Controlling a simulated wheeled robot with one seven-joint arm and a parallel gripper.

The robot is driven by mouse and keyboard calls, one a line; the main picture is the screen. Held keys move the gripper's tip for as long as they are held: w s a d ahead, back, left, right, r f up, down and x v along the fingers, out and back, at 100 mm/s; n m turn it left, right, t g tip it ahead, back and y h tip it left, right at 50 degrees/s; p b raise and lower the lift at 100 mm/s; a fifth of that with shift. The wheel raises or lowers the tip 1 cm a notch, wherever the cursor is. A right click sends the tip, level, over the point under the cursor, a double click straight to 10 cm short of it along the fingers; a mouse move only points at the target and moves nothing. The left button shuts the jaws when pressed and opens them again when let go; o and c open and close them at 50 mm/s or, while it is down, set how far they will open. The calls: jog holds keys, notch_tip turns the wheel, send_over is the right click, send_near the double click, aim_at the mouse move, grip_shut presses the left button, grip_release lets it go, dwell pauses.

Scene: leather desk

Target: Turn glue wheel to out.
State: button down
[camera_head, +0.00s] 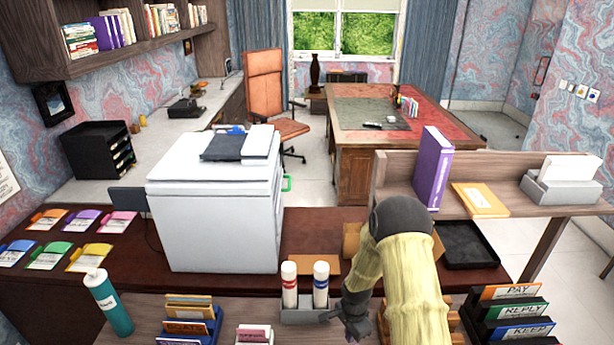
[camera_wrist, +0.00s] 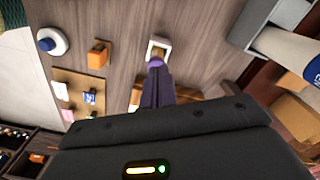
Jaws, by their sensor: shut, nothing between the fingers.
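Two white glue sticks stand upright in a grey holder (camera_head: 303,313) on the desk: one with a red label (camera_head: 290,285), one with a blue label (camera_head: 321,285). The blue-labelled one also shows at the right edge of the wrist view (camera_wrist: 288,50). No part is clearly readable as a glue wheel. My gripper (camera_head: 352,325) is just right of the holder, low over the desk. In the wrist view its dark fingers (camera_wrist: 155,72) are together and empty. They overlap a small white square piece (camera_wrist: 158,46) with a brownish centre; I cannot tell whether they touch.
In the wrist view, a white-and-blue round piece (camera_wrist: 52,41) and an orange block (camera_wrist: 98,55) lie on the wood. A teal bottle (camera_head: 108,302) stands at the left. A white printer (camera_head: 215,225) stands behind the holder. Labelled trays (camera_head: 515,310) are at the right.

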jog(key=shift+f, duration=0.1)
notch_tip(320, 180, down, 7)
jog(key=b, duration=0.4)
jog(key=shift+b, duration=0.35)
jog(key=shift+d, duration=0.6)
dwell(1.2)
jog(key=shift+s+d+b, duration=0.1)
jog(key=shift+s+b, duration=0.25)
jog(key=shift+b, duration=0.25)
jog(key=shift+s+d+b, duration=0.25)
jog(key=shift+b, duration=0.05)
dwell(0.4)
jog(key=shift+s+a, duration=0.25)
jog(key=shift+s, duration=0.05)
